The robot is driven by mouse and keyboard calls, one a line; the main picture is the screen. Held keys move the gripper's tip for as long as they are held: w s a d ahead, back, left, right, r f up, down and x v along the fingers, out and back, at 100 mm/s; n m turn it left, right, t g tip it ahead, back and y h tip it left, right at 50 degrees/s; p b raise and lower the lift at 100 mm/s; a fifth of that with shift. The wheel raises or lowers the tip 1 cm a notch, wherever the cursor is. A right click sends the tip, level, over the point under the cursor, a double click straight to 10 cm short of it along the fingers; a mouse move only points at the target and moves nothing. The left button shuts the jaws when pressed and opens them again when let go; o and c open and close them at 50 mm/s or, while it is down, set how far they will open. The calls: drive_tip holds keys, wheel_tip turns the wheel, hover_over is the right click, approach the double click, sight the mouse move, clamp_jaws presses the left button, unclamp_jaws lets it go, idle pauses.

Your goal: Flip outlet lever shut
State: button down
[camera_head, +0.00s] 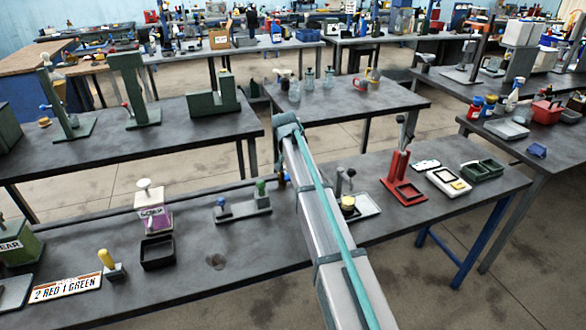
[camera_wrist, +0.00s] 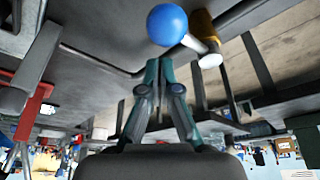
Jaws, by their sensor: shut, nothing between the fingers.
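In the wrist view a lever with a round blue knob (camera_wrist: 167,25) and a pale rod (camera_wrist: 202,50) is close to my gripper (camera_wrist: 155,64). The fingers are shut with nothing between them. Their tips lie just beside the blue knob in the picture; I cannot tell whether they touch it. A yellow-brown cylinder (camera_wrist: 206,28) is behind the rod. In the head view my arm crosses the front bench and hides my gripper and most of what is around it. I cannot tell which lever there is the outlet lever.
On the front bench (camera_head: 230,285) a grey fixture with blue and green knobs (camera_head: 242,208) stands left of my arm. A red stand (camera_head: 402,182) is right of my arm.

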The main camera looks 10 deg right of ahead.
wheel_tip(320, 180, up, 10)
drive_tip(key=s+b, duration=0.1)
drive_tip(key=b, duration=0.1)
drive_tip(key=shift+a, duration=0.45)
drive_tip(key=shift+f, duration=0.1)
drive_tip(key=shift+d, duration=0.1)
